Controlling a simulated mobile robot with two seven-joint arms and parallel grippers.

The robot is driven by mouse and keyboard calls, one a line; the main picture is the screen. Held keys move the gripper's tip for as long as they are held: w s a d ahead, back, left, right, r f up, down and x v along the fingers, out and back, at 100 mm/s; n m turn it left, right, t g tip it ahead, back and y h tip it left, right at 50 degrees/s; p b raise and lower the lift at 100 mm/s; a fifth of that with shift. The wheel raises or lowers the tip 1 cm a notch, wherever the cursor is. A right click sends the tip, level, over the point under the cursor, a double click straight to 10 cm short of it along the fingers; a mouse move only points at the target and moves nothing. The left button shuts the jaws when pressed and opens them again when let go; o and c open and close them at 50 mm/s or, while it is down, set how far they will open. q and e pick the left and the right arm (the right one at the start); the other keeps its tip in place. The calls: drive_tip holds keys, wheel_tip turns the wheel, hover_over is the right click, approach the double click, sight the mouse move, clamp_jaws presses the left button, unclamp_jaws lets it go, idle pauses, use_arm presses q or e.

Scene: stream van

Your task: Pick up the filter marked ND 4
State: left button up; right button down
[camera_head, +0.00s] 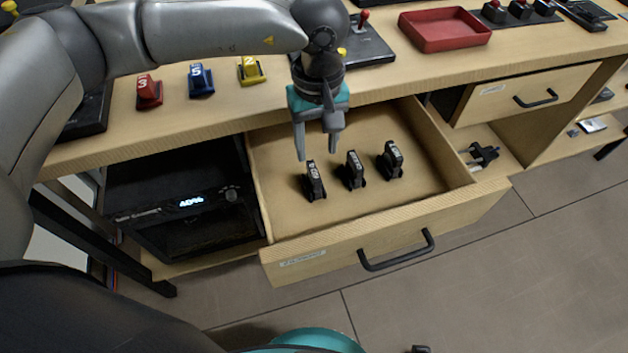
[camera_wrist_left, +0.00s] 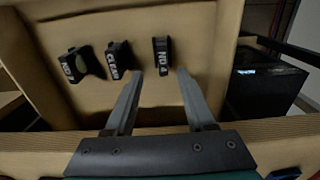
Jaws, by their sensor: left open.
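The filter marked ND 4 (camera_wrist_left: 162,57) is a small black upright piece with white lettering in the open drawer (camera_head: 350,249). It is the leftmost of three in the head view (camera_head: 315,181), nearest the oven side. My left gripper (camera_head: 317,157) is open and empty, pointing down over the drawer. In the left wrist view the ND 4 filter shows between and just beyond the fingertips (camera_wrist_left: 160,76); I see no contact. The filter marked CLEAR (camera_head: 355,170) is in the middle. The third filter (camera_head: 391,160) has an ND label whose number is unclear. My right gripper is not in view.
A black oven-like unit (camera_head: 190,225) with a lit display is left of the drawer. The tabletop above holds red, blue and yellow numbered blocks (camera_head: 201,80) and a red tray (camera_head: 445,30). The drawer floor around the filters is clear.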

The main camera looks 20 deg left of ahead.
sight(314, 171)
use_arm(q)
drive_tip(key=shift+a+f+b, duration=0.1)
drive_tip(key=shift+f+b, duration=0.4)
drive_tip(key=shift+f, duration=1.5)
drive_tip(key=f, duration=0.1)
drive_tip(key=f+b, duration=0.1)
drive_tip(key=shift+a+f, duration=0.2)
drive_tip(key=shift+f, duration=0.95)
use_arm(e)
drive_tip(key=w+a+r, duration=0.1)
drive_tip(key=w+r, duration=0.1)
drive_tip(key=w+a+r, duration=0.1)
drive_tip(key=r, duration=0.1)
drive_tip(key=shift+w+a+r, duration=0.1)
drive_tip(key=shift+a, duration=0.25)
use_arm(q)
clamp_jaws()
